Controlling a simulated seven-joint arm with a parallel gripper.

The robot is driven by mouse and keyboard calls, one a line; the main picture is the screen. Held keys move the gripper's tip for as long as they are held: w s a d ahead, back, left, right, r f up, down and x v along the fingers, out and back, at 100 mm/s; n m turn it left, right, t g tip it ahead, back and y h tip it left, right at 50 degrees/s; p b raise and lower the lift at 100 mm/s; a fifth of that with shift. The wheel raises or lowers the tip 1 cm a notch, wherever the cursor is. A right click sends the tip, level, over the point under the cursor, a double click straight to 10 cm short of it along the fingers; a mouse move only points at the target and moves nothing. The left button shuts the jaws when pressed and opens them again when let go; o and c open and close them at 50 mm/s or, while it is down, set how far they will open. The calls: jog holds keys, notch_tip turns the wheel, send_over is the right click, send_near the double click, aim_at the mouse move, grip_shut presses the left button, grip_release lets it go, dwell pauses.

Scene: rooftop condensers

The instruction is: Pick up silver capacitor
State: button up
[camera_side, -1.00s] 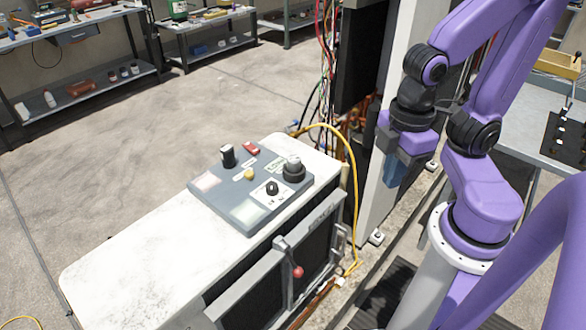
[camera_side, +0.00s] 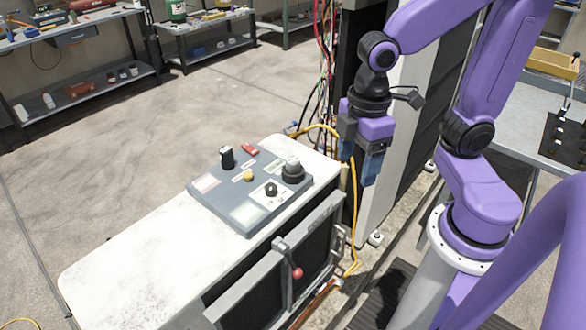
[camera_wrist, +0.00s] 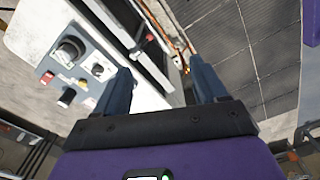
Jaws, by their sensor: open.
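The silver capacitor (camera_side: 292,164) is a short silver cylinder standing upright in a black round holder at the right end of the grey panel (camera_side: 230,216). In the wrist view the black-ringed holder with the capacitor (camera_wrist: 70,48) shows at the upper left, outside the fingers. My gripper (camera_side: 358,168) has blue fingers pointing down. It hangs to the right of the panel, apart from the capacitor, near the yellow cable. In the wrist view the gripper (camera_wrist: 162,88) is open, with nothing held between its fingers.
The panel also bears a black block (camera_side: 227,156), a red part (camera_side: 250,149), a yellow button (camera_side: 249,175) and a dark knob (camera_side: 271,189). A yellow cable (camera_side: 354,215) loops beside the white bench top (camera_side: 130,268). A red-knobbed lever (camera_side: 297,273) is on the bench front.

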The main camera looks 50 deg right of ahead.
jog(key=w+d, duration=0.1)
jog(key=w, duration=1.2)
jog(key=n, duration=0.1)
send_over(292, 160)
notch_tip(292, 160, down, 14)
jog(key=shift+w+a+r, duration=0.1)
jog(key=shift+r, duration=0.15)
jog(key=shift+d+f, duration=0.15)
jog(key=shift+f, duration=1.15)
jog(key=shift+d+f, duration=0.1)
jog(key=shift+f, duration=1.2)
jog(key=c, duration=1.3)
jog(key=shift+o, duration=0.2)
jog(key=shift+r, duration=0.1)
